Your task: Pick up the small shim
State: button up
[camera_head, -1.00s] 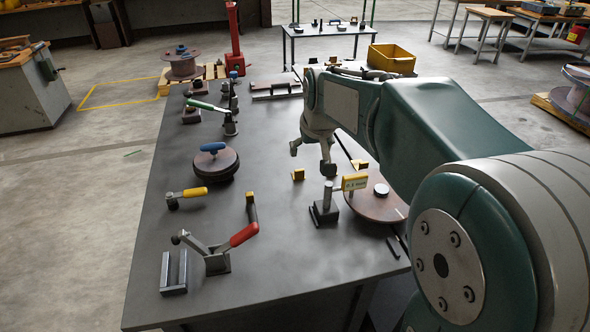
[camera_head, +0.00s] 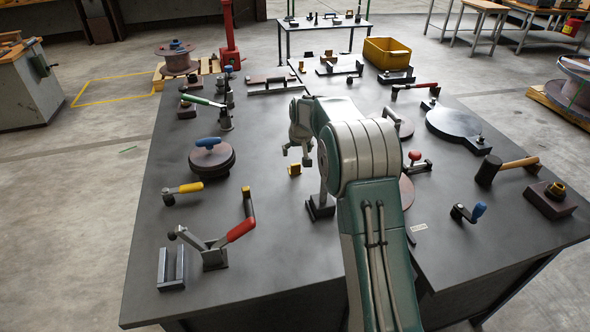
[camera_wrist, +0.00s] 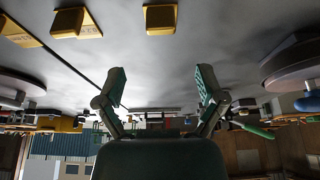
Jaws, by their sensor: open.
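A small yellow block (camera_head: 294,169) sits on the dark table and may be the small shim; I cannot tell for sure. It also shows near the top of the wrist view (camera_wrist: 160,18), out beyond the gap between my fingers. A second yellow block (camera_wrist: 75,22) lies to its left in that view. My gripper (camera_head: 297,155) is just beyond the first yellow block in the head view, close to the table. In the wrist view my gripper (camera_wrist: 161,88) has its two green-padded fingers spread, with nothing between them.
A red-handled clamp (camera_head: 225,243), a yellow-handled clamp (camera_head: 184,193) and a round reel with a blue knob (camera_head: 212,158) stand to the left. A grey upright on a base (camera_head: 320,206) is close to my arm. Open tabletop lies between.

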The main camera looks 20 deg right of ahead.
aim_at(295, 166)
jog(key=x, duration=0.7)
jog(key=shift+s+a+f, duration=0.1)
jog(key=shift+s+a, duration=0.05)
jog(key=shift+s, duration=0.2)
jog(key=shift+c, duration=0.3)
grip_shut()
